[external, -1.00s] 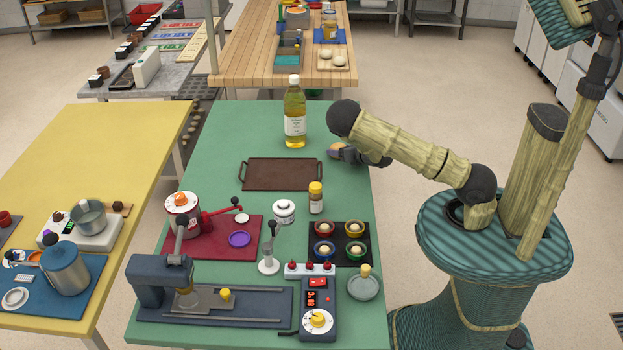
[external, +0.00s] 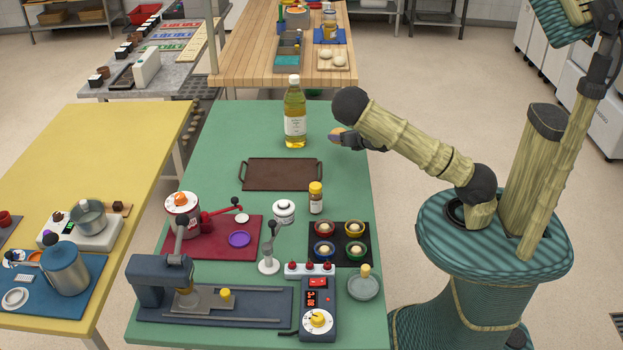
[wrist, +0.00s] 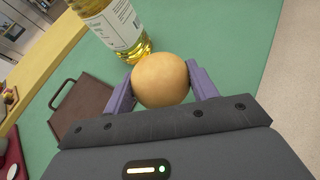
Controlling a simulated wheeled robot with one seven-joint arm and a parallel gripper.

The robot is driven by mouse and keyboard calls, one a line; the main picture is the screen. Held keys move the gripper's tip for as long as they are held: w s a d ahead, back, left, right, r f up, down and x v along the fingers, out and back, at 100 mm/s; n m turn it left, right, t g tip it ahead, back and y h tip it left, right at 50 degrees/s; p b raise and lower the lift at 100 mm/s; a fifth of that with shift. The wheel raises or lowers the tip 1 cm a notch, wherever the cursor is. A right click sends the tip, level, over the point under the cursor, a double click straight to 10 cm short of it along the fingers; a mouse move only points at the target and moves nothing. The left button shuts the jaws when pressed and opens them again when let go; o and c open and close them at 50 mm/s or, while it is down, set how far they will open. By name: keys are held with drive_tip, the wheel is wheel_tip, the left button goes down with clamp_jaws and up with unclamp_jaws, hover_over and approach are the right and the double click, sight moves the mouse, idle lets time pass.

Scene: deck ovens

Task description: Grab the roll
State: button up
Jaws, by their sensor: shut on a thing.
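The roll (wrist: 160,80) is round and golden tan. In the wrist view it sits between the two purple fingers of my gripper (wrist: 161,88), which is shut on it. In the external view the roll (external: 337,133) shows only in part at the end of my gripper (external: 343,137), near the right edge of the green table (external: 222,135). It appears to be held above the tabletop.
A tall oil bottle (external: 294,118) with a white cap stands just left of the roll. A brown tray (external: 282,174) with handles lies nearer the camera. A small orange-capped jar (external: 316,198) and a black mat of coloured cups (external: 339,244) stand further forward. Green table between is clear.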

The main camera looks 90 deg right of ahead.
drive_tip(key=shift+r, duration=1.9)
